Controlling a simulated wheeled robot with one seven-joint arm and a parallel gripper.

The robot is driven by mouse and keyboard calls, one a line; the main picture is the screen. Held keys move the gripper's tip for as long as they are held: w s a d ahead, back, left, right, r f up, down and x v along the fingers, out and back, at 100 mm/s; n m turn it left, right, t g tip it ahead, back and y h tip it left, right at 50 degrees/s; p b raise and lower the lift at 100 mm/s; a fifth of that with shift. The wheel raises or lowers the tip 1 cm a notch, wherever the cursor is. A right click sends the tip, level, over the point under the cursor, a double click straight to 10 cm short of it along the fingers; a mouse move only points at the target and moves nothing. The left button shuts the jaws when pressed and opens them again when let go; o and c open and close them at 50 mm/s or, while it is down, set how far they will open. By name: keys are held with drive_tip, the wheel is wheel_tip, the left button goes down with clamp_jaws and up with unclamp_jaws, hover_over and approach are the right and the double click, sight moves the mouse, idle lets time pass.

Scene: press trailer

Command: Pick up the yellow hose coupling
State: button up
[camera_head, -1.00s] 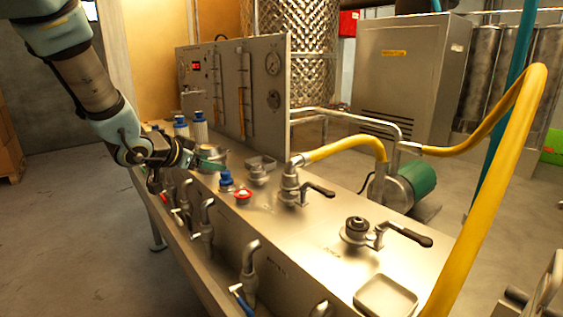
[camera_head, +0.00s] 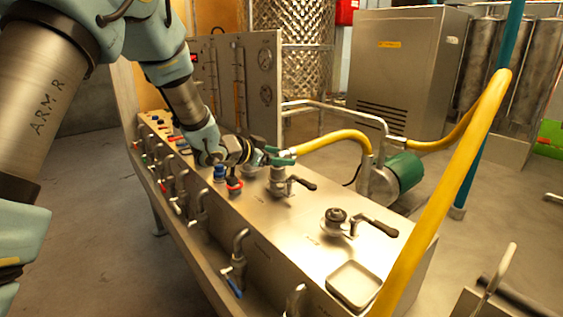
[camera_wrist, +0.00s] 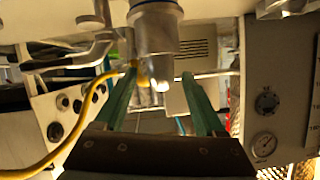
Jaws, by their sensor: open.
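The yellow hose (camera_head: 340,139) ends at a metal coupling on a valve fitting (camera_head: 277,180) on the steel bench. My gripper (camera_head: 280,156) has its green fingers at the height of this hose end, close beside it. The fingers partly hide the coupling in the head view. In the wrist view my gripper (camera_wrist: 157,74) is open, and a grey metal fitting (camera_wrist: 157,32) shows between and just beyond the fingertips. The yellow hose (camera_wrist: 82,115) runs off to the left there. I cannot tell whether either finger touches the metal.
A black-handled lever (camera_head: 301,183) sticks out right of the fitting. A second valve (camera_head: 337,221) and a shallow metal tray (camera_head: 355,287) are nearer on the bench. Left of my gripper stand blue and red caps (camera_head: 234,184). The gauge panel (camera_head: 266,110) rises behind.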

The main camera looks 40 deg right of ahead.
drive_tip(key=shift+d+f, duration=0.3)
drive_tip(key=shift+d, duration=0.35)
drive_tip(key=shift+w, duration=0.1)
drive_tip(key=shift+c, duration=0.4)
clamp_jaws()
drive_tip(key=shift+r, duration=0.1)
idle(0.4)
